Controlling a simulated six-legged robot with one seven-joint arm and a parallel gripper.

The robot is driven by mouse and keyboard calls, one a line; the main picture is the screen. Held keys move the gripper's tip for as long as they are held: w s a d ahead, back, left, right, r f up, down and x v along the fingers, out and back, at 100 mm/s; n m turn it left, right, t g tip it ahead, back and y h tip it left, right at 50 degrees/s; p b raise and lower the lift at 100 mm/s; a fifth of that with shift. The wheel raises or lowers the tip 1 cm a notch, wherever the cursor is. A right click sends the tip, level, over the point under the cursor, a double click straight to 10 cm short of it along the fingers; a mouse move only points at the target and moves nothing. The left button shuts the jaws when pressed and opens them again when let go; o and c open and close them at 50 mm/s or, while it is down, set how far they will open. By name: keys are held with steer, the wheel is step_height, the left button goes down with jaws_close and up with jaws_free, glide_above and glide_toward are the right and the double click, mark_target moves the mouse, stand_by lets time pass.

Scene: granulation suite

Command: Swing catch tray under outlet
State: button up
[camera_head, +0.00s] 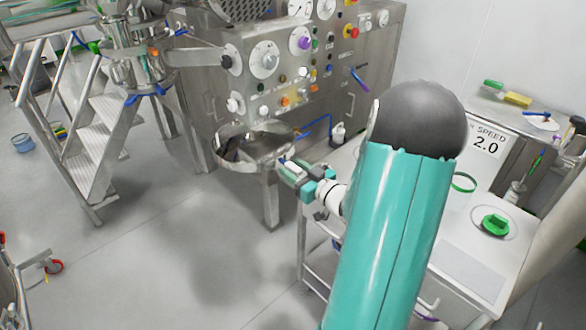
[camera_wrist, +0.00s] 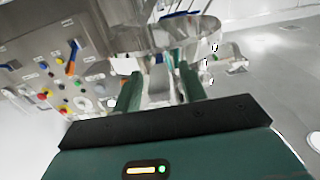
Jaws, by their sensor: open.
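The catch tray (camera_head: 240,155) is a shallow, round, shiny steel pan on a steel post in front of the control cabinet. It also shows in the wrist view (camera_wrist: 188,36), beyond my fingertips. My gripper (camera_head: 284,166) is open, beside the tray's right front edge. In the wrist view its two green fingers (camera_wrist: 160,78) stand apart, with steel parts of the tray assembly behind the gap. I cannot tell whether a finger touches them. A steel vessel with blue handles (camera_head: 140,68), possibly holding the outlet, is up and left of the tray.
The steel control cabinet (camera_head: 215,92) with knobs and gauges stands behind the tray. A steel trolley (camera_head: 478,275) with a green-knobbed item and a "SPEED 2.0" sign is at right. Steel steps (camera_head: 95,150) stand at left. The floor in front is clear.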

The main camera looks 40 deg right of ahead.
steer(key=shift+w, duration=0.4)
jaws_close()
steer(key=shift+a, duration=0.2)
